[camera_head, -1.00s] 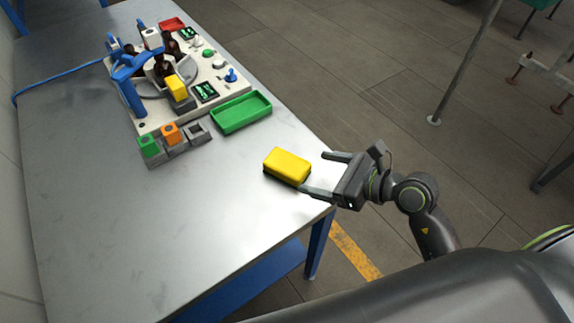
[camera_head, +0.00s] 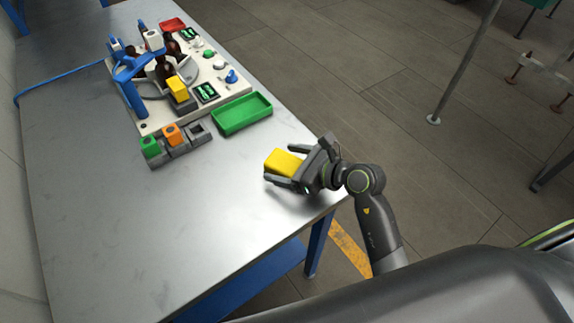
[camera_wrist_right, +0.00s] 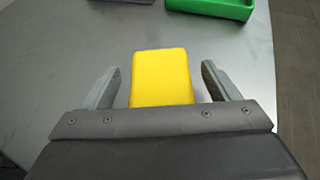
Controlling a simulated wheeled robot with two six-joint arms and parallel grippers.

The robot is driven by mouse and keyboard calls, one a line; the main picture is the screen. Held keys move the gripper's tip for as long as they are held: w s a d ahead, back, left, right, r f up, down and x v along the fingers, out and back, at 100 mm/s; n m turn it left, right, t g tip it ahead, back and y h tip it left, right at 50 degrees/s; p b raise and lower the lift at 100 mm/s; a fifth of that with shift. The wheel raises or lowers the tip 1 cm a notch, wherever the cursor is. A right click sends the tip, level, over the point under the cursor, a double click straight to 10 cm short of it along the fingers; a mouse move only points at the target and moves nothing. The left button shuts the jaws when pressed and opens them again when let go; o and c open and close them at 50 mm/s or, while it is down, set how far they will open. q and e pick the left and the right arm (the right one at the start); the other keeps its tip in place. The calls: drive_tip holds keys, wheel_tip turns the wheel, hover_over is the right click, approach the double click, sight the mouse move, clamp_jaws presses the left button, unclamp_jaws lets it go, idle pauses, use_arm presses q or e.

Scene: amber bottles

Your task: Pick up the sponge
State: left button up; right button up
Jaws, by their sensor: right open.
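The yellow sponge (camera_head: 283,161) lies on the metal table near its right edge. My right gripper (camera_head: 278,165) is open, with its two fingers on either side of the sponge. In the right wrist view the sponge (camera_wrist_right: 161,78) sits between the fingertips of the open gripper (camera_wrist_right: 161,84), with a gap on each side. The near end of the sponge is hidden by the gripper body. My left gripper is not in view.
A green tray (camera_head: 241,113) lies beyond the sponge. Behind it stands a white fixture board (camera_head: 150,124) with brown bottles (camera_head: 164,70) and a blue stand. Small green and orange blocks in grey holders stand at its near side. The table's left and front are clear.

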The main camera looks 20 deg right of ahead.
drive_tip(key=c, duration=1.1)
